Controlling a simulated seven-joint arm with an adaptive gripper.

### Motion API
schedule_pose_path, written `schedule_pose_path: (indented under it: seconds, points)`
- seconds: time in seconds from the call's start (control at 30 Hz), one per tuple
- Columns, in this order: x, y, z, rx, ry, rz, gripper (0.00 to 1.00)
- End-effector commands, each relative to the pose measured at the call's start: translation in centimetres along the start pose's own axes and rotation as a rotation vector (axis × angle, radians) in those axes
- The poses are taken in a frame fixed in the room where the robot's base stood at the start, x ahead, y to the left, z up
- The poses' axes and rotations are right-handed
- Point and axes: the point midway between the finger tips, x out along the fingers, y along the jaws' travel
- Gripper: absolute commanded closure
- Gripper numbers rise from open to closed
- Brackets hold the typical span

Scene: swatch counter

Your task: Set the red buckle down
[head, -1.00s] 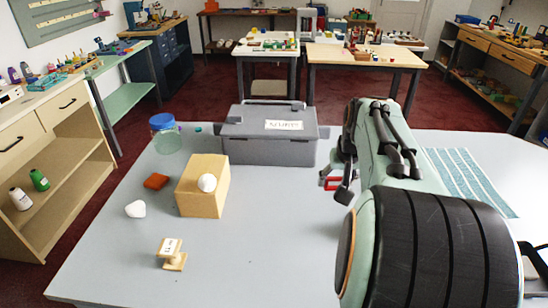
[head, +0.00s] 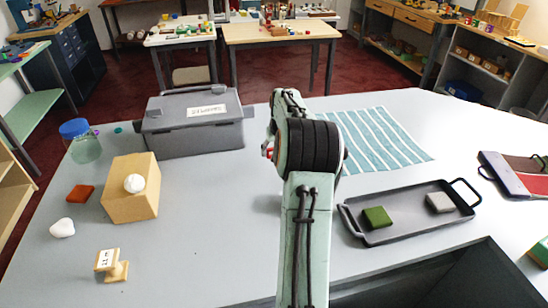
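The red buckle (head: 268,152) shows only as a small red sliver at the left side of my arm, right of the grey toolbox. My gripper (head: 270,146) is mostly hidden behind my own arm. The earlier view shows the red buckle between its dark fingers, and the red still sits at the gripper now. The fingertips and the height of the buckle above the table are hidden.
Left on the grey table (head: 205,220) are a grey toolbox (head: 170,135), jar (head: 85,148), tan block (head: 128,200) with a white ball (head: 134,183), orange-brown block (head: 80,193), white heart (head: 62,228) and wooden stand (head: 108,264). Right are a striped cloth (head: 385,145) and dark tray (head: 405,226).

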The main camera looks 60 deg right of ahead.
Motion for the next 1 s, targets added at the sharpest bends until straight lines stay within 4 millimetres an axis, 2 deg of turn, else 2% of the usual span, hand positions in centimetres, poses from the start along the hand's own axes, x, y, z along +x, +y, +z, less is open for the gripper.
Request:
schedule_pose_path:
  seconds: [0.1, 0.2, 0.53, 0.57, 0.63, 1.0]
  points:
    - [1.8, 0.0, 0.8, 0.0, -0.004, -0.002, 0.65]
    - [2.8, 0.0, 1.2, 0.001, -0.003, -0.001, 0.65]
    - [3.0, 0.0, 1.3, 0.0, -0.001, 0.0, 0.65]
    - [3.0, 0.0, 1.3, 0.0, 0.0, 0.0, 0.48]
    - [3.0, 0.0, 1.3, 0.0, 0.0, 0.0, 0.26]
    - [2.7, 0.0, 1.2, 0.0, 0.0, 0.0, 0.25]
